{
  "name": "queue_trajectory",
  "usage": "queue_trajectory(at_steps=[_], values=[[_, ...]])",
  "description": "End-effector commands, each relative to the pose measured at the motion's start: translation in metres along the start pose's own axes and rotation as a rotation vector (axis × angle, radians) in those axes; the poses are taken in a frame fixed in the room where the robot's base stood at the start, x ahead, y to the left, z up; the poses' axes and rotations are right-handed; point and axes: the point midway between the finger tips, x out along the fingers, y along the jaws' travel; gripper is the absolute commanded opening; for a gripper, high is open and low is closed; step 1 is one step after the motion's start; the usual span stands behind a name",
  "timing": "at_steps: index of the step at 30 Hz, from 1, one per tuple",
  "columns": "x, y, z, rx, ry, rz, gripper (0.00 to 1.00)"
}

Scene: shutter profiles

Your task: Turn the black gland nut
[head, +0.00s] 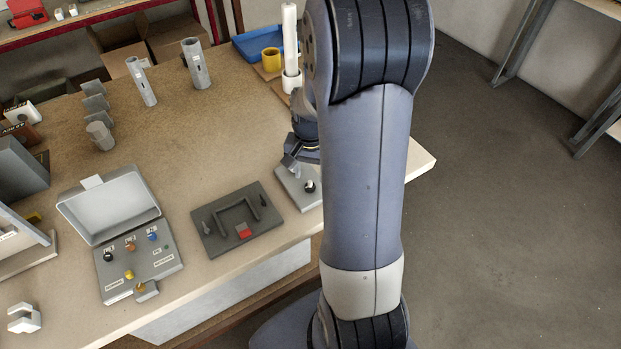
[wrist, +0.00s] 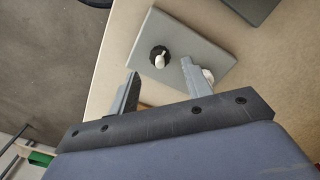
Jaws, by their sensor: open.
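The black gland nut (head: 309,186) sits on a light grey plate (head: 293,184) near the right end of the table. In the wrist view the nut (wrist: 158,52) is a black ring with a white piece standing out of its middle, on the grey plate (wrist: 180,30). My gripper (head: 290,160) is above the far side of the plate in the head view, partly hidden by my arm. In the wrist view its two fingers (wrist: 158,80) are apart, with nothing between them. The nut lies beyond the fingertips, apart from them. A second white round piece is partly hidden behind the right finger.
A dark board (head: 222,238) with a raised frame and a red block lies left of the plate. An open grey case (head: 155,268) with coloured knobs stands further left. A white column (head: 290,40) and blue tray (head: 248,45) stand behind. The table's middle is clear.

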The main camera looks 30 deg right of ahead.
Motion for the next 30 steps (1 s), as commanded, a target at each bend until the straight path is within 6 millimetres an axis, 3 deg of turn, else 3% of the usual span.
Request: queue_trajectory(at_steps=[3, 9, 21, 30], values=[[0.019, 0.0, 0.001, -0.001, -0.003, 0.002, 0.47], [0.038, 0.0, 0.0, -0.001, -0.001, 0.0, 0.47], [0.043, 0.0, 0.0, -0.001, 0.001, -0.001, 0.47], [0.043, 0.0, 0.0, -0.001, 0.001, -0.001, 0.22]])
